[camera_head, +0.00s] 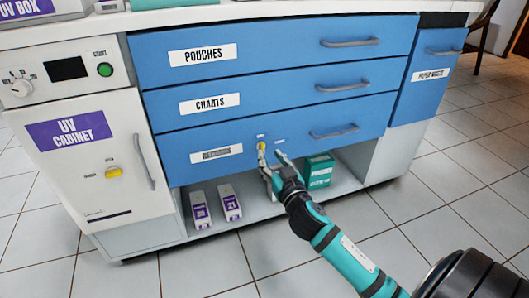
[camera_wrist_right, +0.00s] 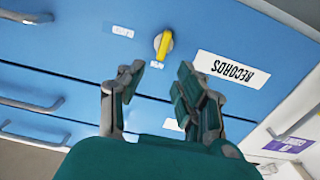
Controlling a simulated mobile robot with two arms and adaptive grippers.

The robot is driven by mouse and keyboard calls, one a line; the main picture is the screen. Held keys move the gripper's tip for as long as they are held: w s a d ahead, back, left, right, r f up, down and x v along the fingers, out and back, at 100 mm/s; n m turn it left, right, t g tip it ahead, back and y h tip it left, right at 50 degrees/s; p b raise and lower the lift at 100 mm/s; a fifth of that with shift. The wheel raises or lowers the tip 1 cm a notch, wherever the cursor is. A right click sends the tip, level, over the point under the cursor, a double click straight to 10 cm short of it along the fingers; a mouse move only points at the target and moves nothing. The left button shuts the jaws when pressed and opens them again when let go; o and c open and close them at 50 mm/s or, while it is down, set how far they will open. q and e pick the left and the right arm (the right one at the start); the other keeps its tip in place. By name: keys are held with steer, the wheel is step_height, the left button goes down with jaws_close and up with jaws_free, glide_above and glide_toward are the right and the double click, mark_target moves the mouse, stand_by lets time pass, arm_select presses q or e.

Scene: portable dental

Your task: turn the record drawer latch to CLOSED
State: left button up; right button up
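The record drawer (camera_head: 190,172) is the lowest blue drawer and is shut. Its label reads RECORDS in the wrist view (camera_wrist_right: 231,68). The yellow latch (camera_wrist_right: 164,44) is on the drawer front beside that label, its bar near vertical and slightly tilted in the wrist view. Two small white tags sit near it, too small to read. In the head view the latch (camera_head: 262,146) is partly behind a fingertip. My right gripper (camera_head: 269,152) is open in front of the drawer; in the wrist view its fingers (camera_wrist_right: 160,72) are spread, with the latch just beyond them. My left gripper is not in view.
The record drawer's grey handle (camera_head: 335,132) is right of the gripper. Below is an open shelf with two purple-and-white boxes (camera_head: 230,203) and a teal box (camera_head: 319,171). The UV cabinet (camera_head: 85,150) stands at left. The tiled floor (camera_head: 200,270) in front is clear.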

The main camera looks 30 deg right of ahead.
mark_target(263, 145)
steer(key=shift+b+x, duration=0.65)
steer(key=shift+x, duration=2.15)
jaws_close()
